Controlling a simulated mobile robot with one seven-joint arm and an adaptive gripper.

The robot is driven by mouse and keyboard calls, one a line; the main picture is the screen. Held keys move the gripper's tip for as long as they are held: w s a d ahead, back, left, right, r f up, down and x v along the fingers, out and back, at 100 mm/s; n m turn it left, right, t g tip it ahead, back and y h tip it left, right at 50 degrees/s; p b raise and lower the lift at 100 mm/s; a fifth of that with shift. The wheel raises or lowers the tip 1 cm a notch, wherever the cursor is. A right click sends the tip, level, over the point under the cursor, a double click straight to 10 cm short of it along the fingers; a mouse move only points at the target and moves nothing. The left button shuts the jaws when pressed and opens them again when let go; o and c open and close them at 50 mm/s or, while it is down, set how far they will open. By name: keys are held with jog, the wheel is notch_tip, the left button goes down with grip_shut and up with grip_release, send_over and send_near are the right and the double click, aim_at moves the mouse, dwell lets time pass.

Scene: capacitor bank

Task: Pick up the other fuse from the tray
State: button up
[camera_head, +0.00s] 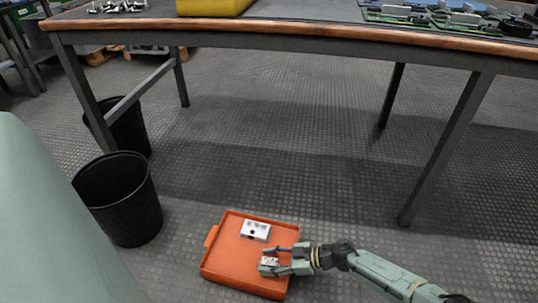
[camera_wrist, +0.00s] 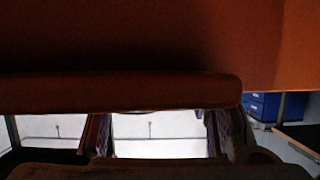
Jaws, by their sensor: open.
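An orange tray (camera_head: 225,262) lies on the floor. A white block with dark marks on top and a dark round spot on its side (camera_head: 255,230) sits in its far half. A smaller pale piece (camera_head: 269,261), which looks like a fuse, lies in the tray nearer its right side. My gripper (camera_head: 264,260) reaches in from the right, low over the tray. Its fingers are open, one on each side of the small piece; I cannot tell if they touch it. In the wrist view, the orange tray (camera_wrist: 120,92) fills the top and no fuse can be made out.
Two black bins (camera_head: 118,198) (camera_head: 128,128) stand left of the tray. A workbench (camera_head: 300,28) spans the back, with dark legs (camera_head: 445,150) and a yellow container (camera_head: 213,7) on top. The floor between tray and bench is clear. A blue cabinet (camera_wrist: 262,106) shows in the wrist view.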

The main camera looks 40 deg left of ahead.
jog(key=shift+c, duration=0.4)
grip_shut()
